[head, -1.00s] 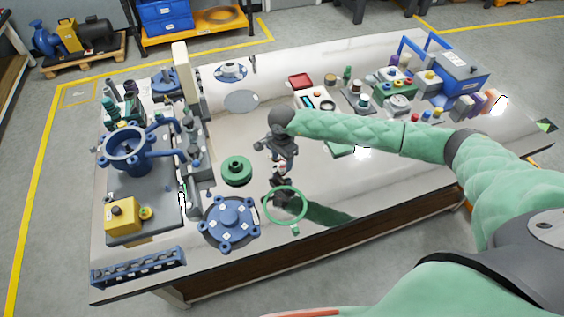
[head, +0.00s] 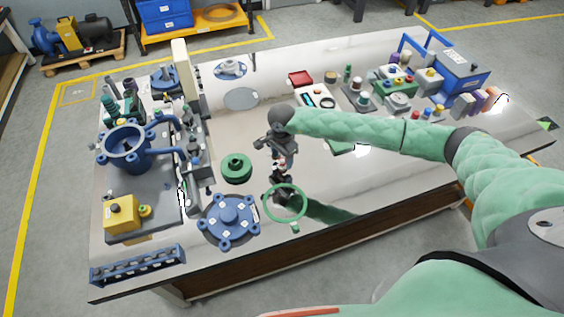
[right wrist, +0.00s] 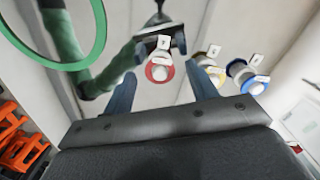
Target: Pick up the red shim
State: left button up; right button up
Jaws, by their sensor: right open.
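The red shim (right wrist: 159,72) is a small red ring with a white tag, in the middle of the right wrist view. My right gripper (right wrist: 160,80) is open, with one dark finger on each side of the shim in that view. I cannot tell whether the fingers touch it. In the head view the right gripper (head: 277,155) hangs over the middle of the table, above a small dark stand near the front edge. The red shim is too small and too covered to make out clearly there. My left gripper is not in view.
A yellow shim (right wrist: 208,60) and a blue shim (right wrist: 243,74) sit to the right of the red one. A green ring (head: 268,210) stands close to the gripper. A green round part (head: 236,168) and a blue flange (head: 229,219) lie to the left.

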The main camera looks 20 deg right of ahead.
jog(key=shift+f, duration=0.1)
dwell(0.3)
jog(key=c, duration=1)
